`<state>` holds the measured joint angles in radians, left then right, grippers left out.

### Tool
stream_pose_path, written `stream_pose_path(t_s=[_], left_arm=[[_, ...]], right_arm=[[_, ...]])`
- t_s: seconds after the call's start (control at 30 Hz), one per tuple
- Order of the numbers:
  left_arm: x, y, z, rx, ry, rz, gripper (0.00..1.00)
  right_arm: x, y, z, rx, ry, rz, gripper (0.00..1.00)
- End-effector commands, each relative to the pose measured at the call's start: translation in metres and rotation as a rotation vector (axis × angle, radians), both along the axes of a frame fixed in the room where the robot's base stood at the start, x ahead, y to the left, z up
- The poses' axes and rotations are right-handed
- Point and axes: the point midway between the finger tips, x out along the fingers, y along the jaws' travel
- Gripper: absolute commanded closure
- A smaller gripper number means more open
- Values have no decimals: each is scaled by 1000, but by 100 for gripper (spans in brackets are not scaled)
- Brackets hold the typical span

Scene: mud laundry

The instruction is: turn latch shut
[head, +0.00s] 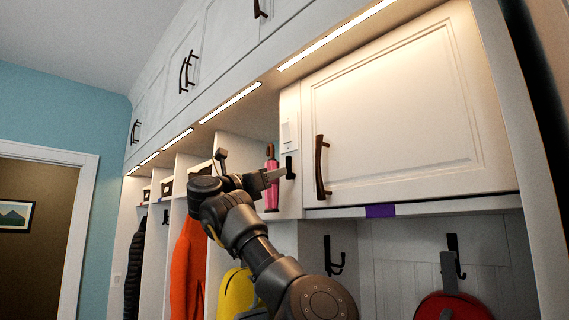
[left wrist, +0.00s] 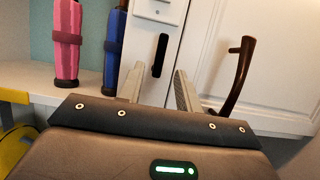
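A white cabinet door (head: 395,110) with a dark curved handle (head: 321,167) looks closed at the upper right. A small black upright latch (head: 290,167) is on the white strip left of the door; it also shows in the left wrist view (left wrist: 159,55). My left gripper (head: 276,175) is raised at the latch. In the left wrist view its fingers (left wrist: 158,88) are spread, with the latch seen between and just beyond them. I cannot tell whether they touch it. The door handle (left wrist: 233,75) is right of the right finger. My right gripper is not in view.
A pink umbrella (head: 271,180) and a blue one (left wrist: 114,50) stand on the shelf left of the latch. A purple tag (head: 380,211) is on the ledge below the door. Hooks (head: 334,256), a red bag (head: 453,307) and coats hang below.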

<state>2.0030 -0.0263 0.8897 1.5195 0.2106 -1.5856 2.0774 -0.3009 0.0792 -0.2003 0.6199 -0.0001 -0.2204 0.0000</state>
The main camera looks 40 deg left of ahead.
Motion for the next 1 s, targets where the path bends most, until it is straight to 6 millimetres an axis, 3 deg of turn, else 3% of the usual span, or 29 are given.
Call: stream_pose_path(t_s=[0.03, 0.3, 0.67, 0.93, 1.0], left_arm=[[9, -1, 9, 0, 3, -4, 65], [40, -3, 19, 0, 1, 0, 65], [46, -4, 19, 1, 0, 2, 65], [46, -4, 19, 1, 0, 1, 97], [46, -3, 19, 1, 0, 1, 100]], right_arm=[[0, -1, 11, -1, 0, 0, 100], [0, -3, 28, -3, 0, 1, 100], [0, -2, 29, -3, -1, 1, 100], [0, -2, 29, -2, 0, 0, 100], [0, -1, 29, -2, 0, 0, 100]])
